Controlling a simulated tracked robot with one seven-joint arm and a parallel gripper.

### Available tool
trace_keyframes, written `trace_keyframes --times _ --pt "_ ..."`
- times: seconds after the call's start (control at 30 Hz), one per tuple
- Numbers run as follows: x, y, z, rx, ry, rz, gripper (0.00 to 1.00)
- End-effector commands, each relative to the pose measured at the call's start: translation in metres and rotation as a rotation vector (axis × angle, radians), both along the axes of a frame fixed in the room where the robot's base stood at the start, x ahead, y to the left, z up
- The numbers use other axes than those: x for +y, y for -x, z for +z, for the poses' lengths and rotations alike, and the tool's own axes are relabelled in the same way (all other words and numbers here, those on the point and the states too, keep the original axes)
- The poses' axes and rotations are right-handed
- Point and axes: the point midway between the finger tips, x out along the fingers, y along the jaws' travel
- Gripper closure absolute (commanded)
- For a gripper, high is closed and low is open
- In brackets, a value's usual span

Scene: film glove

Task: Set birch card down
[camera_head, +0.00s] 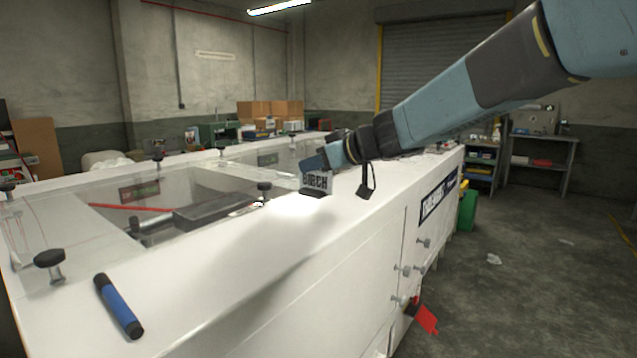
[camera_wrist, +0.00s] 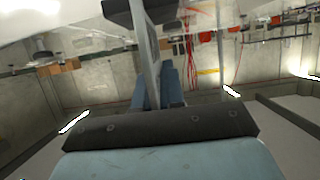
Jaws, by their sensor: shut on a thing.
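The birch card (camera_head: 316,180) is a small pale card with dark letters reading BIRCH and a dark base. It stands roughly upright at the white machine's top (camera_head: 240,237), near its front edge. My gripper (camera_head: 326,163) is shut on the card from above and behind. I cannot tell whether the card's base touches the white surface. In the wrist view the card (camera_wrist: 146,50) shows edge-on as a thin grey strip between my gripper's fingers (camera_wrist: 157,85), with its dark base at the top of the picture. Its lettering is hidden there.
A blue and black cylinder (camera_head: 119,306) lies on the near left of the top. Black knobs (camera_head: 49,259) stand along the edge of the clear window (camera_head: 180,200). Bare white surface lies between the cylinder and the card. Cardboard boxes (camera_head: 268,109) are behind.

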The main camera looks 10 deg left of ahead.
Motion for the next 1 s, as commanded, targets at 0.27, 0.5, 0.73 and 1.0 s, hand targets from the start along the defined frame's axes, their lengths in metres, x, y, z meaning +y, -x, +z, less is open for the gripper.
trace_keyframes --times 0.27,0.5,0.73,1.0 --pt "0.005 -0.01 -0.019 0.003 0.0 0.0 1.0" --pt "0.004 -0.01 -0.042 0.0 0.0 -0.001 1.0" --pt "0.004 -0.01 -0.043 0.0 0.0 -0.001 1.0" --pt "0.004 -0.01 -0.045 0.0 0.0 -0.001 0.79"
